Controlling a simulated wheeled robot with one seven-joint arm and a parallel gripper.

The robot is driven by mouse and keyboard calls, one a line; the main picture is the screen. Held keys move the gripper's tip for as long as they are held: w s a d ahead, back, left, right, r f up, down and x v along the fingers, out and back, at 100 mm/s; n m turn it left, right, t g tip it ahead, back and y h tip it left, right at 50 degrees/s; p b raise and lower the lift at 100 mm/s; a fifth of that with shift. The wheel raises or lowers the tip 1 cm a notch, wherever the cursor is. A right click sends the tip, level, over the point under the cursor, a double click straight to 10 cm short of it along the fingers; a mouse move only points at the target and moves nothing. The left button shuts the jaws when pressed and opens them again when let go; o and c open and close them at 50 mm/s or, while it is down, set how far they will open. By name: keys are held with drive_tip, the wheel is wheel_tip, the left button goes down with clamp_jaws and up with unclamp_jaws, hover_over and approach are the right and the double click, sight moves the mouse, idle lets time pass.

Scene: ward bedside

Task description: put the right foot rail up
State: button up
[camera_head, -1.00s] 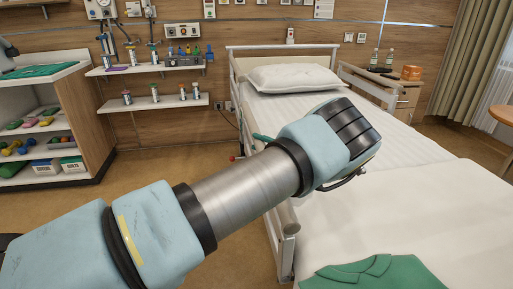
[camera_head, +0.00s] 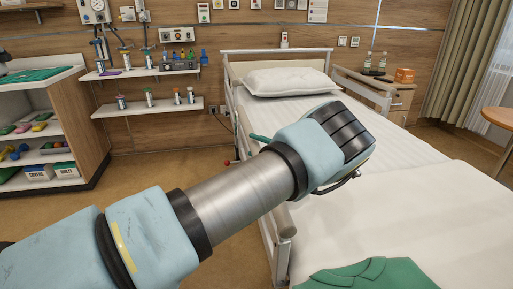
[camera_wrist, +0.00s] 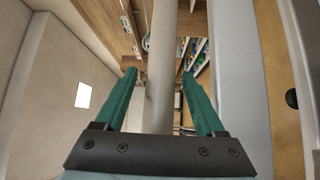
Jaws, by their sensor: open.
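The bed's near foot-end side rail (camera_head: 283,225) runs along the left side of the bed in the head view, low beside the mattress; my arm hides part of it. My gripper (camera_wrist: 158,74) has two teal fingers spread apart in the wrist view. A pale grey bar (camera_wrist: 160,60), apparently part of the bed's rail, passes between the fingers with gaps on both sides. I cannot tell how deep it lies between them. In the head view only a bit of a teal finger (camera_head: 260,138) shows beside my wrist, at the bed's left edge.
A wider pale bar (camera_wrist: 235,80) runs close to the right finger in the wrist view. The bed (camera_head: 385,210) carries a pillow (camera_head: 290,81) and a folded green garment (camera_head: 370,274). Wall shelves (camera_head: 150,107) stand at the left, with open floor between them and the bed.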

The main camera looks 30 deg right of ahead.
drive_tip(key=shift+s, duration=0.1)
drive_tip(key=b+v, duration=0.2)
drive_tip(key=v, duration=0.8)
drive_tip(key=shift+s, duration=0.3)
drive_tip(key=shift+d, duration=0.1)
